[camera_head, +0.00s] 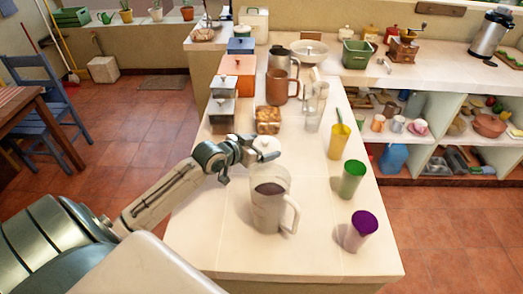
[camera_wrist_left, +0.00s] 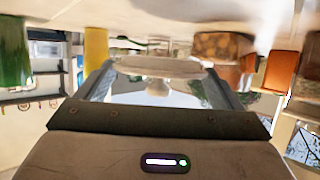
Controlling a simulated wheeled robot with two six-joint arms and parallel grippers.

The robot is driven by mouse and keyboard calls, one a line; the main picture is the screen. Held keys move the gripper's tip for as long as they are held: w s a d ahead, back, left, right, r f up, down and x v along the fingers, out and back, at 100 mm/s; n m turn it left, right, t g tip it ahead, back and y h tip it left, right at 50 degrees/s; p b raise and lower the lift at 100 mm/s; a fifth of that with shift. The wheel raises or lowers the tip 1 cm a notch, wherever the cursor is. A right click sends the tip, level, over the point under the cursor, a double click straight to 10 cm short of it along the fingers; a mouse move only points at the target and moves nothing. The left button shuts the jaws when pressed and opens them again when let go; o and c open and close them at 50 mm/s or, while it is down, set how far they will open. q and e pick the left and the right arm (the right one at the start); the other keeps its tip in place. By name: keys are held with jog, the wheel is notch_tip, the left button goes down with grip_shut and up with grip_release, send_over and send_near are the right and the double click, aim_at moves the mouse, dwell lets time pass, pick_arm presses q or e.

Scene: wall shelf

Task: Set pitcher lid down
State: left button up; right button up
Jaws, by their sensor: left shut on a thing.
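The white pitcher (camera_head: 268,215) stands upright on the near part of the counter, its top open with dark contents showing and its handle to the right. My left gripper (camera_head: 250,154) is beyond the pitcher, shut on the round white pitcher lid (camera_head: 266,143). In the left wrist view, which appears upside down, the lid (camera_wrist_left: 155,64) sits between the two fingers (camera_wrist_left: 158,85) with its knob showing. The lid is close to the counter top, but I cannot tell whether it touches. My right gripper is not in view.
A brown woven box (camera_head: 268,120) stands just beyond the lid, with canisters (camera_head: 222,115) to its left. Yellow (camera_head: 339,142), green (camera_head: 351,180) and purple (camera_head: 361,230) cups line the right edge. Bare counter (camera_head: 303,165) lies between the pitcher and those cups.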

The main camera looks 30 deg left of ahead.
pick_arm(q)
notch_tip(320, 180, down, 2)
jog(key=shift+f, duration=0.1)
